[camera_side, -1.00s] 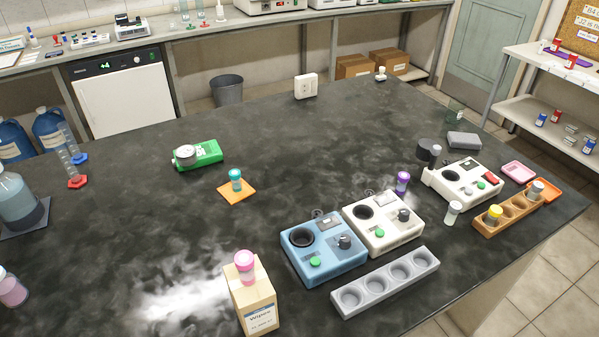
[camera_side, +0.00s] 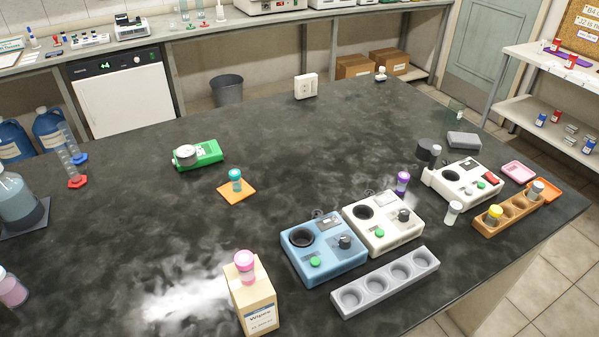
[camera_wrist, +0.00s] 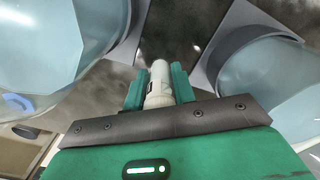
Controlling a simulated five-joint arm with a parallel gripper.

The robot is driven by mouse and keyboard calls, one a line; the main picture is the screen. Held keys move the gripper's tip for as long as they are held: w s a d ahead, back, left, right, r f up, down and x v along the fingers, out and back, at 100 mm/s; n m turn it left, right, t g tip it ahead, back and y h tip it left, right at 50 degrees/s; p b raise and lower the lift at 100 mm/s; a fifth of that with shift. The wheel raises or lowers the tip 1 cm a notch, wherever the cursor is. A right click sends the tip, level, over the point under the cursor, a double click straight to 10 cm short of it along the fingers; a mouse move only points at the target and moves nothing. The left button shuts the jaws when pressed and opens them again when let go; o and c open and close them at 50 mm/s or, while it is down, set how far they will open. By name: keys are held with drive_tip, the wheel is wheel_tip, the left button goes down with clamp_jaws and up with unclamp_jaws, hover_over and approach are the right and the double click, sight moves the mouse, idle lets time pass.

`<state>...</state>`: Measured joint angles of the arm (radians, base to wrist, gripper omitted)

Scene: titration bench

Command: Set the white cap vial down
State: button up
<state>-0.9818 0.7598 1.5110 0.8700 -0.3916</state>
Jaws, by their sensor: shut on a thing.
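In the wrist view my gripper (camera_wrist: 160,88), with green fingers, is shut on a white cap vial (camera_wrist: 159,80), held between the fingertips. The vial's lower end and what lies directly under it are hard to make out. My gripper does not show in the side view. There, another pale vial with a white top (camera_side: 453,212) stands on the dark bench beside the white device at right.
Large bluish vessels crowd both sides of the held vial, at left (camera_wrist: 35,40) and right (camera_wrist: 265,85). On the bench (camera_side: 290,125) stand a blue device (camera_side: 323,262), a white device (camera_side: 383,238), a grey rack (camera_side: 385,282) and a wipes box (camera_side: 253,303).

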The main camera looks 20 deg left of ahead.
drive_tip(key=shift+f, duration=0.15)
drive_tip(key=o, duration=1)
wheel_tip(320, 180, up, 12)
drive_tip(key=shift+r, duration=0.2)
drive_tip(key=shift+o, duration=0.6)
